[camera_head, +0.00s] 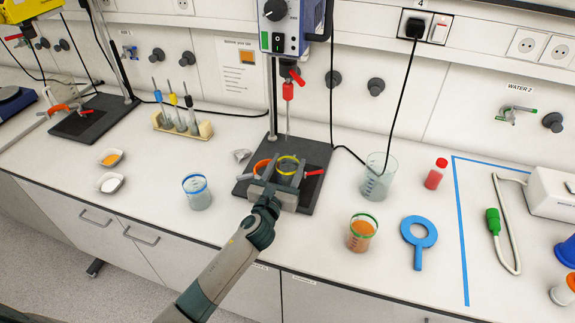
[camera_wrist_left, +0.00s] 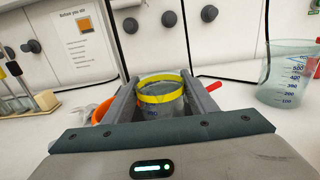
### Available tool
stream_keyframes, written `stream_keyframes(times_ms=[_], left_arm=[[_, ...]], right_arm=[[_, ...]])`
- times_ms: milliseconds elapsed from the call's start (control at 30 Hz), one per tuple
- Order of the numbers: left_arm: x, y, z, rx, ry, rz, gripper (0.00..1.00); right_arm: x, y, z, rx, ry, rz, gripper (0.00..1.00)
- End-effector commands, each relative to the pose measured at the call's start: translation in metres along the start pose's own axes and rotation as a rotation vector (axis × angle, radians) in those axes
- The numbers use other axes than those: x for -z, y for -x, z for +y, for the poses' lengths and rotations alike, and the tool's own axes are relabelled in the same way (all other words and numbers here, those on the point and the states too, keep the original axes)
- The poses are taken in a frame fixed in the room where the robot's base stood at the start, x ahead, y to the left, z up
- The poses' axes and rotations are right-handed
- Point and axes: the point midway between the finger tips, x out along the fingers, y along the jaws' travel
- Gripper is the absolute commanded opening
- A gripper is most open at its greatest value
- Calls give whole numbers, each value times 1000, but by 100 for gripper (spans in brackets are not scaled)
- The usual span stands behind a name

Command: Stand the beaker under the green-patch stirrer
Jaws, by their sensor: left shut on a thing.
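My left gripper (camera_head: 279,179) is shut on a yellow-banded clear beaker (camera_head: 287,165), over the dark base plate (camera_head: 318,181) of the middle stirrer. The wrist view shows the same beaker (camera_wrist_left: 162,90) upright between the fingers (camera_wrist_left: 159,95). I cannot tell whether its bottom touches the plate. An orange ring clamp (camera_head: 262,167) is just left of the beaker. My right gripper is not in view.
A blue-banded beaker (camera_head: 196,192) stands left of the plate. A tube rack (camera_head: 182,126) is behind left. The front bench middle is clear.

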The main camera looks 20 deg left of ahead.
Motion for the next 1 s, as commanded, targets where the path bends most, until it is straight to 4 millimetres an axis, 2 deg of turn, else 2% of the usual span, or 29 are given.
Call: stream_keyframes(times_ms=[67, 100, 167, 500, 667, 867, 1000], left_arm=[[-1, 0, 0, 0, 0, -2, 16], [-1, 0, 0, 0, 0, -2, 62], [-1, 0, 0, 0, 0, -2, 74], [1, 1, 0, 0, 0, 1, 74], [1, 8, 0, 1, 0, 0, 74], [2, 31, 0, 2, 0, 1, 74], [3, 56, 0, 2, -1, 0, 74]], right_arm=[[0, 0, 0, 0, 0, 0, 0], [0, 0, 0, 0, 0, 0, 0], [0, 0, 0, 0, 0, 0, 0], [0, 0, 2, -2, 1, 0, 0], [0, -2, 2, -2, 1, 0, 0], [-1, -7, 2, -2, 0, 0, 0], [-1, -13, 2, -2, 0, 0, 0]])
